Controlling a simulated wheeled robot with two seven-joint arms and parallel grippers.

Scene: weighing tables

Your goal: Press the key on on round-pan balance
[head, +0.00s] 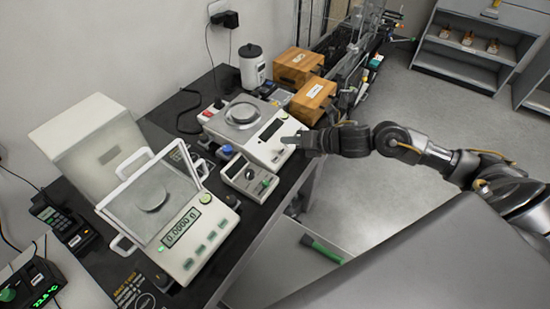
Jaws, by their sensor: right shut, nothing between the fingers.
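The round-pan balance (226,132) is a white unit with a grey round pan (242,113) on top. It stands toward the back of the dark table. Its display (271,129) is dark, with no digits showing. My right gripper (291,141) is shut and empty. Its tips are at the balance's front right edge, by the key panel, and cover part of it. I cannot tell whether they touch a key. My left gripper is not in view.
A shielded balance (206,257) reading 0.0000 stands at the front of the table (247,231). A small grey meter with a knob (248,177) sits between the two balances. Wooden boxes (312,98) and a white canister (251,66) stand behind. Floor at right is open.

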